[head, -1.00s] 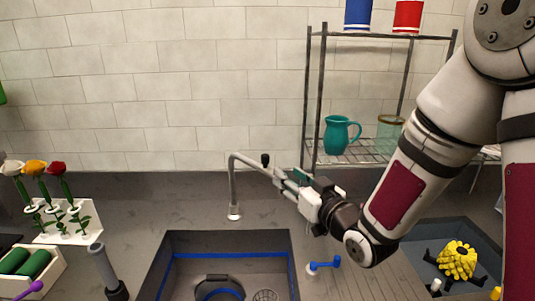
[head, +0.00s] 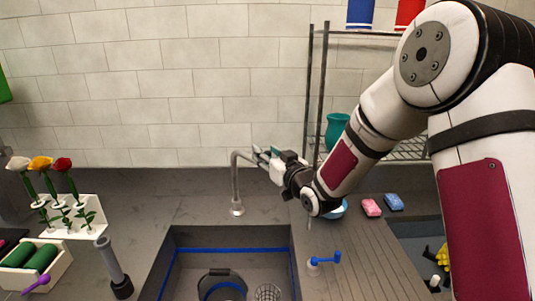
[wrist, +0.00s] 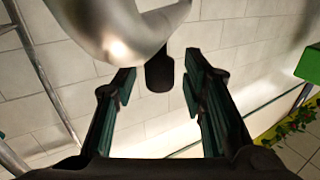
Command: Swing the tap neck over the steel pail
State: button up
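The grey tap (head: 236,185) rises behind the sink, its curved neck bending right at the top, toward my gripper. In the wrist view the shiny neck (wrist: 120,30) crosses the top, with a black knob (wrist: 159,72) hanging in the gap between the fingertips. My gripper (head: 263,156) is at the neck's end; its fingers (wrist: 158,84) stand apart, either side of the knob, with no clear contact. A round grey vessel with a blue ring, apparently the steel pail (head: 222,273), sits low in the sink, cut off by the frame edge.
The sink rim (head: 185,237) lies below the tap, with a strainer (head: 267,292) inside. A flower rack (head: 88,212) is at left. A wire shelf (head: 315,100) stands behind my arm.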

jog(key=shift+c, duration=0.4)
grip_shut()
jog(key=shift+s+a, duration=0.1)
jog(key=s+a+m+t+h, duration=0.1)
jog(key=s+a, duration=0.3)
jog(key=a, duration=0.7)
jog(key=shift+s+a+h+b, duration=0.2)
jog(key=shift+a+h+b, duration=0.1)
jog(key=shift+h, duration=0.2)
